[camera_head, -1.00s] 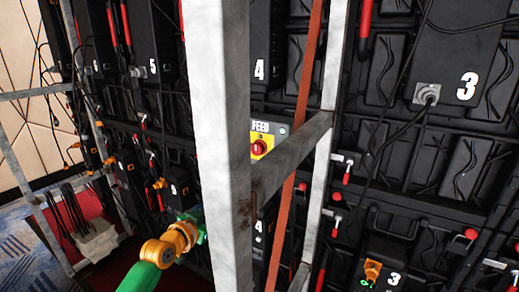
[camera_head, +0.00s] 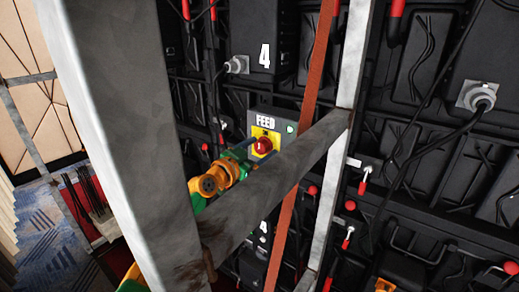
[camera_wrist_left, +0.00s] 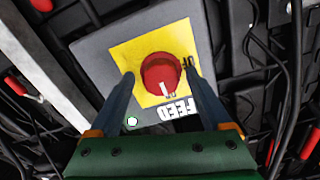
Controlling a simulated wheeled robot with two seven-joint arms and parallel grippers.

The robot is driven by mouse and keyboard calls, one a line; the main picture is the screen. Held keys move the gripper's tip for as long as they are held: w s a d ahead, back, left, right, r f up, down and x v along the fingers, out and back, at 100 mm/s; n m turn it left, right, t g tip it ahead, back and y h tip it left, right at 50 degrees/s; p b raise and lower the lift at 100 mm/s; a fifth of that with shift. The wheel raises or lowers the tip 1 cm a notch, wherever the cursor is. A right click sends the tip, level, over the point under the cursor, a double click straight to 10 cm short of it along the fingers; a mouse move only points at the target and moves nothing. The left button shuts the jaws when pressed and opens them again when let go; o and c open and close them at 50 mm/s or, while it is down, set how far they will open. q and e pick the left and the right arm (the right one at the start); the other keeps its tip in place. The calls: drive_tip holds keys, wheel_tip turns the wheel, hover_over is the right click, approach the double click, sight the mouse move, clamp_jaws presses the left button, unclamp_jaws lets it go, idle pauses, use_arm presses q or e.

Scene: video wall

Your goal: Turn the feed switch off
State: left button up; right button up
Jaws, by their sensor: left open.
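The feed switch is a grey box (camera_head: 288,112) labelled FEED, with a yellow plate and a red round knob (camera_head: 263,145). A small green lamp (camera_head: 290,129) is lit on the box. In the left wrist view the switch is upside down, and the red knob (camera_wrist_left: 160,72) has a white mark pointing down towards the FEED lettering. My left gripper (camera_head: 246,150) is at the switch, open; in the wrist view its fingers (camera_wrist_left: 158,80) straddle the knob. I cannot tell whether they touch it. My right gripper is not in view.
A thick grey metal post (camera_head: 125,130) and a slanting brace (camera_head: 275,185) stand in front of the switch and hide part of my left arm. An orange strap (camera_head: 306,105) hangs to the right. Black panels with cables and red handles (camera_head: 397,10) fill the back.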

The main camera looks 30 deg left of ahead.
use_arm(q)
drive_tip(key=shift+s+a+r, duration=0.1)
drive_tip(key=shift+s+r, duration=0.05)
drive_tip(key=shift+s, duration=0.2)
drive_tip(key=c, duration=0.4)
drive_tip(key=shift+r, duration=0.1)
clamp_jaws()
